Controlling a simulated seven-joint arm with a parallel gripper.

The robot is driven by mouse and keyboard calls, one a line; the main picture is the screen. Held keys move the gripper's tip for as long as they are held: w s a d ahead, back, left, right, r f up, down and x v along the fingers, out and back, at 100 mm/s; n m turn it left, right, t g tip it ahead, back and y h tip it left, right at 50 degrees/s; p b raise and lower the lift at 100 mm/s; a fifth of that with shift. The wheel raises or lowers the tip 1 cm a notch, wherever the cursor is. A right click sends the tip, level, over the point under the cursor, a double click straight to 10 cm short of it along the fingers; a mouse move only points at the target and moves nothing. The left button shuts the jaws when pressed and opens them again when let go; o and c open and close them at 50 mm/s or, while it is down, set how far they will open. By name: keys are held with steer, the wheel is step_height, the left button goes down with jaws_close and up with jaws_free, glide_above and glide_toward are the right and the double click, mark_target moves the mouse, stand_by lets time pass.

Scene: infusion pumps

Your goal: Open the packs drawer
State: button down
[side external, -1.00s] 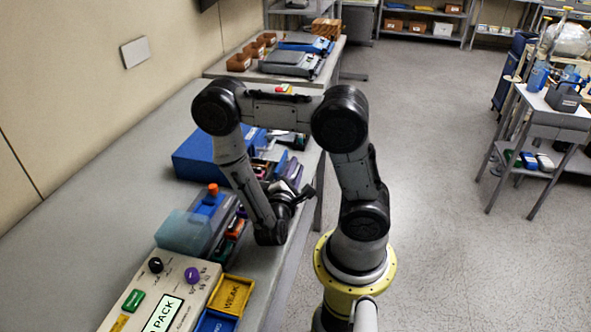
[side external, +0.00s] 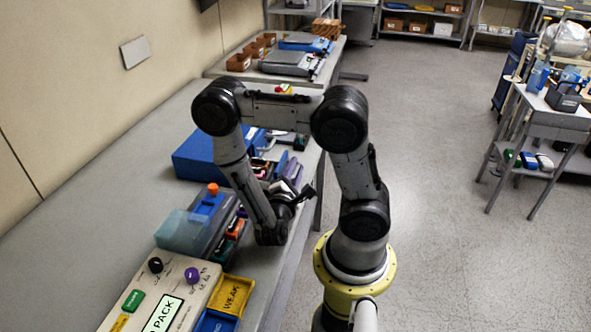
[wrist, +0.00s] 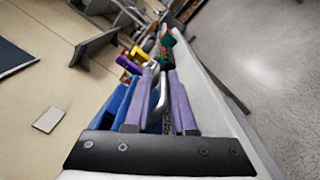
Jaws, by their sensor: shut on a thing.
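A blue box-like unit (side external: 197,157) stands on the bench behind my arm, and its front is largely covered by the arm. My gripper (wrist: 160,74) has purple fingers pointing forward along the bench edge, also visible in the side view (side external: 286,168). It is shut on a grey curved handle (wrist: 155,100) between the fingers. A blue surface (wrist: 112,106) lies just left of the fingers in the wrist view. The packs drawer's front and label cannot be made out, and how far it stands out cannot be told.
A pump with a clear blue cover and orange knob (side external: 190,232) stands nearer the camera. A panel marked PACK (side external: 160,300) and a yellow WEAK tray (side external: 232,294) lie in front. More devices (side external: 295,62) sit on the far bench.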

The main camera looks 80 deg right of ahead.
steer(key=shift+f, duration=0.3)
steer(key=s, duration=0.5)
steer(key=c, duration=0.9)
jaws_free()
steer(key=shift+r, duration=0.1)
steer(key=shift+w+a, duration=0.1)
steer(key=shift+a, duration=0.05)
steer(key=a+r, duration=0.1)
steer(key=r, duration=0.3)
steer(key=a+r, duration=0.1)
steer(key=r, duration=0.2)
steer(key=shift+a, duration=0.35)
